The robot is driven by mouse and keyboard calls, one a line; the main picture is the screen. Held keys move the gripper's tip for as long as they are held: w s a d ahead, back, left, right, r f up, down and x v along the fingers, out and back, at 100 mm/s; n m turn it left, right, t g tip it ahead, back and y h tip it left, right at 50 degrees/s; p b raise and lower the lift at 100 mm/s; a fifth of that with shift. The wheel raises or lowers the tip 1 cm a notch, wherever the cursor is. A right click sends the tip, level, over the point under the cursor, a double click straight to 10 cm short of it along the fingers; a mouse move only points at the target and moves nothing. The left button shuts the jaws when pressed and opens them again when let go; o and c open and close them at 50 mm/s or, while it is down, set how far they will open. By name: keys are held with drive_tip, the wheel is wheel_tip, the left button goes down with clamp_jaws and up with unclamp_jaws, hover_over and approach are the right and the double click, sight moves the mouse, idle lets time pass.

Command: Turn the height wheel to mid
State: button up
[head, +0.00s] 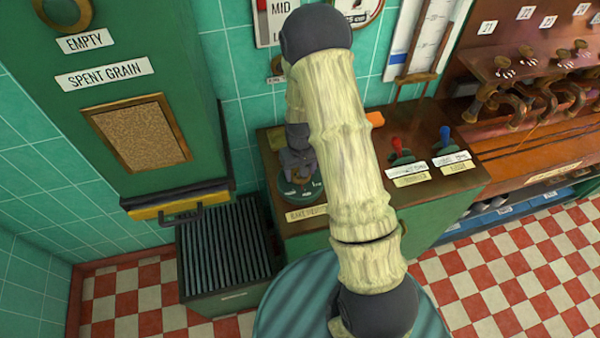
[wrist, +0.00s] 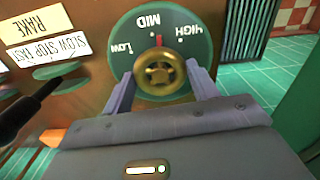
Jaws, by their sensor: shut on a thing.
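The height wheel, a brass handwheel (wrist: 160,73), sits at the centre of a round green dial (wrist: 122,65) lettered LOW, MID and HIGH in the wrist view. A small red mark (wrist: 159,41) above the wheel points close to MID, slightly to its HIGH side. My gripper (wrist: 160,88) is shut on the wheel, with one grey finger at each side of it. In the head view, my gripper (head: 298,165) reaches down onto the dial (head: 287,190) on the green console; the wheel is mostly hidden there.
A red lever (head: 396,143) and a blue lever (head: 444,134) stand on the console to the right. A black lever (wrist: 40,103) is close at left in the wrist view. A wall gauge (head: 272,20) showing MID is partly hidden by my arm. A grated bin (head: 225,255) stands left.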

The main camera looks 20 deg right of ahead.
drive_tip(key=shift+n+b, duration=0.35)
drive_tip(key=shift+n, duration=0.85)
drive_tip(key=o, duration=1)
drive_tip(key=shift+r, duration=0.15)
wheel_tip(320, 180, up, 17)
drive_tip(key=shift+r+b, duration=0.1)
drive_tip(key=shift+b, duration=1.15)
drive_tip(key=s+m+t, duration=0.1)
drive_tip(key=s, duration=0.4)
drive_tip(key=s+m, duration=0.1)
drive_tip(key=s, duration=0.4)
drive_tip(key=s+m+t, duration=0.1)
drive_tip(key=s, duration=0.3)
drive_tip(key=shift+s+r+t, duration=0.1)
drive_tip(key=shift+s+t, duration=0.2)
drive_tip(key=shift+s, duration=0.1)
